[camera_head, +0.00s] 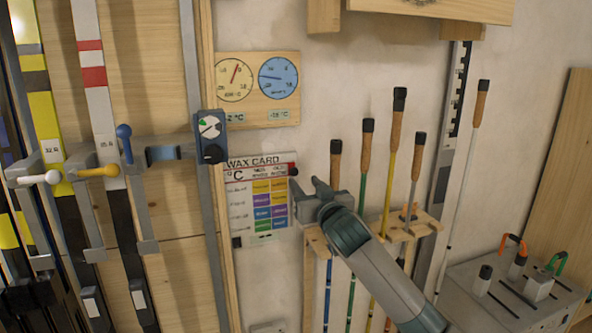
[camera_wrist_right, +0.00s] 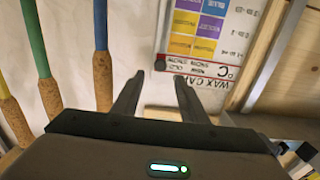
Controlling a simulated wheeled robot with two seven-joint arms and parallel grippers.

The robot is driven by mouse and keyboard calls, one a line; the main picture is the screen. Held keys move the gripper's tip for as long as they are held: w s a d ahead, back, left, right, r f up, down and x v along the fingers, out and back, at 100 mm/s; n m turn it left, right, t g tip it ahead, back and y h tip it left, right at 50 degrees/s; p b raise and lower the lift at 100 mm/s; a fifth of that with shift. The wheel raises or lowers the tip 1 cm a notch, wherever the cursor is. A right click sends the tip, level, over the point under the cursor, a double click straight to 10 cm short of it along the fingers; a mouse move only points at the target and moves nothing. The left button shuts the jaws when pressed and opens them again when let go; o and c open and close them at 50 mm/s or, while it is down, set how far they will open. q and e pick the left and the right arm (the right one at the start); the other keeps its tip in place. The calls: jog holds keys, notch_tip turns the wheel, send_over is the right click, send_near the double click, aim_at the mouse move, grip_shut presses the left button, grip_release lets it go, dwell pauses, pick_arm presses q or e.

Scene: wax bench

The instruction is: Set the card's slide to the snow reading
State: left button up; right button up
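The wax card (camera_head: 282,224) hangs on the wall, a white sheet with yellow, purple, blue and green cells. It also shows upside down in the right wrist view (camera_wrist_right: 232,52). A red-edged slide (camera_wrist_right: 205,72) crosses the card near its heading, with a dark knob (camera_head: 293,170) at its right side. Above are a cream dial (camera_head: 234,92) and a blue dial (camera_head: 278,90), with small °C tags below; their lettering is hard to read. My right gripper (camera_head: 304,187) is open beside the card's right edge, just below the knob. In its wrist view (camera_wrist_right: 159,80) the fingers are apart and empty.
Cork-handled poles (camera_head: 367,145) stand in a wooden rack (camera_head: 425,226) right of the card, close to my right arm. Skis in clamps (camera_head: 100,172) and a blue device (camera_head: 210,138) on an upright are at left. A grey box (camera_head: 500,300) is at lower right.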

aim_at(295, 172)
jog(key=shift+p+x, duration=1.25)
jog(key=shift+x, duration=2.85)
grip_shut()
